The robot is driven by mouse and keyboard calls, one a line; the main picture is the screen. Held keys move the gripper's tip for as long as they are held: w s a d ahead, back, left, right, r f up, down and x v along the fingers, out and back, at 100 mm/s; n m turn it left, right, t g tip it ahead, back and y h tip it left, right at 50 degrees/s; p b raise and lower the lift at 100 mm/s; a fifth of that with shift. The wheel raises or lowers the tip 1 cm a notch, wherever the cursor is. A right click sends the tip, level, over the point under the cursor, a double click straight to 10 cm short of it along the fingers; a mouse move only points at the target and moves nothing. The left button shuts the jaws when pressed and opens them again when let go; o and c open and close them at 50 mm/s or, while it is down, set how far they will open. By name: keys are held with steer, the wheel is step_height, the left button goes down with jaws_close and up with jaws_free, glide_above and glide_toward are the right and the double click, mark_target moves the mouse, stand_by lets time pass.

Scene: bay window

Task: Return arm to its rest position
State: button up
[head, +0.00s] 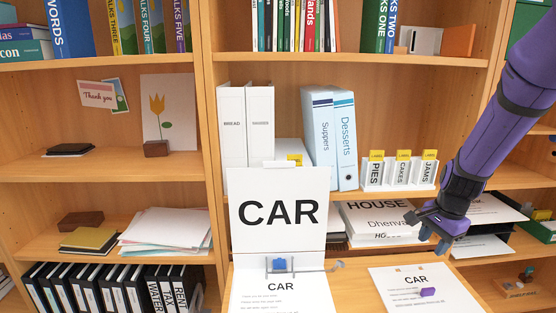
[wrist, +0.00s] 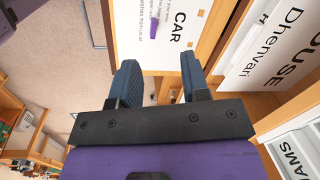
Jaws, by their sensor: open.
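My purple arm reaches in from the upper right of the head view. My gripper (head: 428,232) hangs in front of the shelves, above the right part of the desk surface. In the wrist view my gripper (wrist: 158,80) shows two blue pads set apart with nothing between them, so it is open and empty. Below it lies a CAR sheet (head: 400,296) with a small purple object (head: 427,292) on it. That sheet (wrist: 190,22) also shows beyond the fingertips in the wrist view.
A standing CAR sign (head: 278,214) and a blue clip (head: 279,265) are left of my gripper. PIES, CAKES and JAMS holders (head: 401,172) stand above. The bookcase upright (head: 488,85) is near my arm.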

steer(key=s+a+r+n+t, duration=0.1)
steer(key=s+a+r+n, duration=0.3)
steer(key=r, duration=0.4)
steer(key=s+a+r+n+t, duration=0.1)
steer(key=s+a+r+n, duration=0.15)
steer(key=s+r, duration=0.45)
steer(key=s+a+r+n+t, duration=0.1)
steer(key=s+r+n, duration=0.2)
steer(key=s, duration=0.4)
steer(key=s+a+r+n+t, duration=0.1)
steer(key=s+r+n, duration=0.3)
steer(key=s, duration=0.2)
steer(key=shift+s+r+h, duration=0.25)
steer(key=shift+s+h, duration=0.05)
steer(key=shift+s, duration=0.1)
steer(key=shift+w+a, duration=0.1)
